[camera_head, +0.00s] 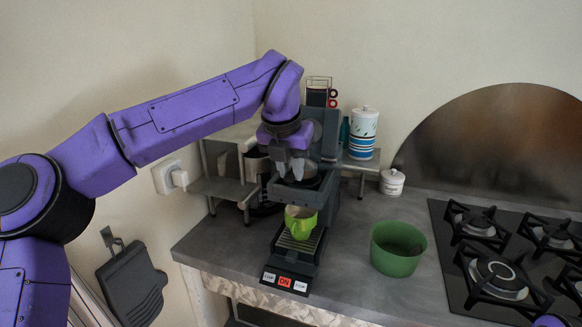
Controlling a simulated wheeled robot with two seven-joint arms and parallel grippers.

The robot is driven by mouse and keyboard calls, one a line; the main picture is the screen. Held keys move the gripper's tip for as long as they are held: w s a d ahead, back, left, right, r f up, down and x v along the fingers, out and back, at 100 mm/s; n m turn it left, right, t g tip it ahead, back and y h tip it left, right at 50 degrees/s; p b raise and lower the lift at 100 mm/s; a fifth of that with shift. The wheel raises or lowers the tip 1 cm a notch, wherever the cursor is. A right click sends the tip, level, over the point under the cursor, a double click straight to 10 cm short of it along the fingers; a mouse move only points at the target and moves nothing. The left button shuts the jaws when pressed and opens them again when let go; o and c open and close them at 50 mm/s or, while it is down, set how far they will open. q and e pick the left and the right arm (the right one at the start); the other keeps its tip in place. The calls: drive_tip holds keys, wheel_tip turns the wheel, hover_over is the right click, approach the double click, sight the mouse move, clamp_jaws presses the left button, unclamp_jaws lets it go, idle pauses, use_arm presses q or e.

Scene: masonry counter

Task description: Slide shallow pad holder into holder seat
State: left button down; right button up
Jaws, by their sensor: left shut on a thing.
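A dark coffee machine (328,133) stands on the counter against the back corner. My left gripper (290,170) points down at the front of the machine's upper part, above the drip tray (303,243). It is shut on a dark, shallow piece, which looks like the pad holder (297,186), at the height of the holder seat. The gripper and shadow hide much of the seat, so I cannot tell how far the holder sits in it. A green cup (300,224) stands on the drip tray below. My right gripper is out of view.
A green bowl (398,250) stands right of the machine, with a gas hob (490,256) beyond it. A striped canister (363,134) stands on a shelf behind, with a small white jar (392,182) nearby. Bare counter (222,248) lies left of the machine.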

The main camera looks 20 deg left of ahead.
sight(290, 176)
use_arm(q)
drive_tip(key=shift+f+b, duration=1.25)
drive_tip(key=shift+f, duration=0.45)
drive_tip(key=c, duration=0.9)
unclamp_jaws()
drive_tip(key=shift+r, duration=0.1)
drive_tip(key=v, duration=1)
drive_tip(key=shift+r, duration=0.25)
drive_tip(key=shift+s, duration=0.15)
